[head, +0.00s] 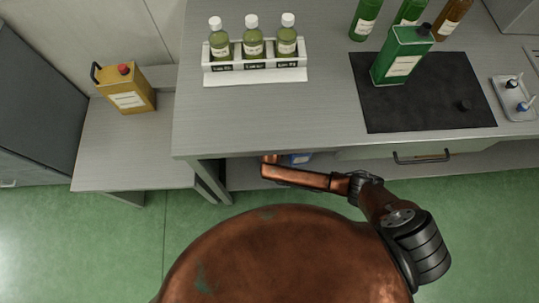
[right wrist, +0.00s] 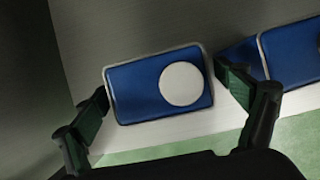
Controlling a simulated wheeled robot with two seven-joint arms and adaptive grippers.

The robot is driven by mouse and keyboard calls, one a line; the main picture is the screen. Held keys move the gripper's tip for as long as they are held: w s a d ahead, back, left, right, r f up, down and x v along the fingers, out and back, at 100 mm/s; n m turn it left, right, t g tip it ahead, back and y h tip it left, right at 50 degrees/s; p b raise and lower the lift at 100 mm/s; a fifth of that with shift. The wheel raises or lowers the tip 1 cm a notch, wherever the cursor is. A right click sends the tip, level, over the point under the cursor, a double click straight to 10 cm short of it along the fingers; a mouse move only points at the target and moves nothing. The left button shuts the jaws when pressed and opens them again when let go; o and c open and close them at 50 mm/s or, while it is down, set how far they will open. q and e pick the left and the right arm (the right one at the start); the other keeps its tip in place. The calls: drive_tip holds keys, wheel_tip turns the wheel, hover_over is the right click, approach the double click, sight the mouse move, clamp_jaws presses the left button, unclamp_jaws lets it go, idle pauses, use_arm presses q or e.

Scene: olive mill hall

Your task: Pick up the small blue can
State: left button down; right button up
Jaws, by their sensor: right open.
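A blue can (right wrist: 135,95) with a pale rim and a round white cap is seen from above in the right wrist view. It lies between the two spread fingers of my right gripper (right wrist: 164,92), which is open. The right finger is close to the can's right edge; I cannot tell if it touches. A second blue can (right wrist: 290,50) is cut off at the right of that view, just beyond the right finger. In the head view a bit of blue (head: 299,158) shows under the bench edge. The bench hides my right gripper there. My left gripper is out of view.
The grey bench (head: 270,120) overhangs my right arm. On it stand a white rack (head: 255,75) with three bottles and a green can (head: 388,68) on a black mat (head: 420,112). A yellow can (head: 130,102) stands on the lower left bench.

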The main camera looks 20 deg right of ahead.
drive_tip(key=c, duration=2.1)
drive_tip(key=shift+w+r, duration=0.1)
drive_tip(key=shift+c, duration=0.4)
drive_tip(key=shift+r, duration=0.15)
